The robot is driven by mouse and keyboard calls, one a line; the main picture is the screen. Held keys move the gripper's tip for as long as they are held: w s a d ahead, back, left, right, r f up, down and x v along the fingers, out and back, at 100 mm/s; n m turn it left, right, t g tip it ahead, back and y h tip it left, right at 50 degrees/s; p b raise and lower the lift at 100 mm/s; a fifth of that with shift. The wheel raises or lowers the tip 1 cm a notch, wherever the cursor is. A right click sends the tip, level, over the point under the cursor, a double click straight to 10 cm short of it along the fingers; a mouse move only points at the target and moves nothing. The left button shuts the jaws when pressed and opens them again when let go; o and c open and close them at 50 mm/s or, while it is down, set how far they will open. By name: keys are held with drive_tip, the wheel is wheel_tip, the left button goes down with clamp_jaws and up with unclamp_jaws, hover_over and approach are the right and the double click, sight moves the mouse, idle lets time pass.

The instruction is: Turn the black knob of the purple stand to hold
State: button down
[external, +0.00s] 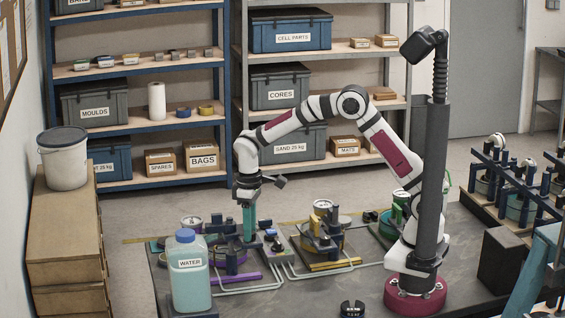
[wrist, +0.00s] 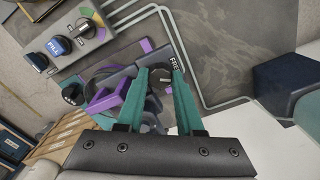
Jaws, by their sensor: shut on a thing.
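The purple stand (external: 229,266) is on the dark table, left of centre in the external view, partly behind the water jug. Purple parts of it (wrist: 162,60) also show in the wrist view. My gripper (external: 249,237) points down over the stand, its teal fingers among the stand's dark posts. A "FREE" label (wrist: 177,65) lies right beside the fingertips. I cannot read the knob's pointing direction.
A water jug (external: 190,270) stands at the table's front left, close to the stand. A grey control box (wrist: 75,38) with a blue "FILL" knob sits beside the stand. Another stand with yellow parts (external: 322,240) is to the right. Grey pipes run along the table.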

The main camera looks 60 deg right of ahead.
drive_tip(key=m, duration=0.4)
drive_tip(key=shift+m, duration=2.1)
drive_tip(key=c, duration=0.8)
unclamp_jaws()
drive_tip(key=shift+c, duration=0.2)
drive_tip(key=shift+r, duration=0.1)
wheel_tip(320, 180, up, 16)
